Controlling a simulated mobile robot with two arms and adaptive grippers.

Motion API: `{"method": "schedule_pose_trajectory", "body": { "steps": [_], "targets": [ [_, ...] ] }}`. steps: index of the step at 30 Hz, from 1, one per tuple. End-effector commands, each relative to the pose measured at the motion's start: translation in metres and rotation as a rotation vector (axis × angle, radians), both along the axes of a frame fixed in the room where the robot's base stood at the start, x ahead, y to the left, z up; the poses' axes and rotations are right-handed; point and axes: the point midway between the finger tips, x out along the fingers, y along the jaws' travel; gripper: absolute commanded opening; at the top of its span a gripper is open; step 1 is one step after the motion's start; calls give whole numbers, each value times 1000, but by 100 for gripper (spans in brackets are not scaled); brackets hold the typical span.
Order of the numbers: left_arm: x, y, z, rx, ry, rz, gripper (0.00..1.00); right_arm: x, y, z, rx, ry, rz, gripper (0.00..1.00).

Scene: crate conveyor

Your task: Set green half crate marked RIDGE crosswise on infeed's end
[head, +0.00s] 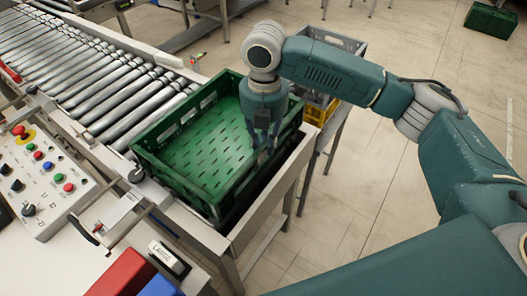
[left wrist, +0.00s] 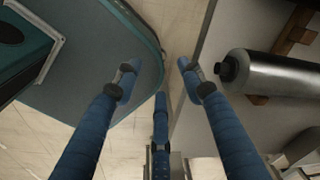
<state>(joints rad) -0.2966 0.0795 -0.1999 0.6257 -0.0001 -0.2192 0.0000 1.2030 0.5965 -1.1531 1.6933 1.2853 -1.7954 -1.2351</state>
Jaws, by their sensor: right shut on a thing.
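The green half crate (head: 172,181) is open-topped with a slotted floor and looks empty. It sits at the near end of the roller infeed (head: 125,88), with its longer sides roughly parallel to the rollers, across the conveyor. I cannot read any RIDGE marking. My right gripper (head: 266,147) points down at the crate's right long wall and is shut on it. Whether the crate's underside rests fully on the frame is hidden. My left gripper (left wrist: 157,82) is open and empty in the left wrist view, with its fingers spread; it is not in the head view.
A control panel (head: 45,183) with buttons stands at the left. Red (head: 122,274) and blue (head: 160,287) items lie at the bottom. Grey (head: 338,40) and yellow (head: 318,114) crates stand behind my right arm. Another green crate (head: 490,20) is on the far floor.

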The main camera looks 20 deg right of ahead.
Motion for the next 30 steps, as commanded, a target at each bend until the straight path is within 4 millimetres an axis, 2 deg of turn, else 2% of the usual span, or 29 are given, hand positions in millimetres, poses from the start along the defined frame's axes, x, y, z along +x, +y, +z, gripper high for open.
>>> {"method": "schedule_pose_trajectory", "body": {
  "steps": [4,12,23,24,26,27,30],
  "targets": [
    [-2,0,3,1,4,0,40,1,1,-8,4,-3,-1,0],
    [-7,1,9,1,11,-1,40,1,1,-42,4,-5,-1,0],
    [-7,1,9,2,12,-1,40,1,1,-45,4,-5,0,0],
    [-7,1,9,2,12,-1,40,0,0,-48,1,0,0,23],
    [-7,1,9,2,12,-1,40,0,0,-48,1,0,0,35],
    [-7,1,9,2,12,-1,40,0,0,-48,1,0,0,38],
    [-7,1,9,2,12,-1,40,0,0,-48,1,-1,0,38]
  ]
}}
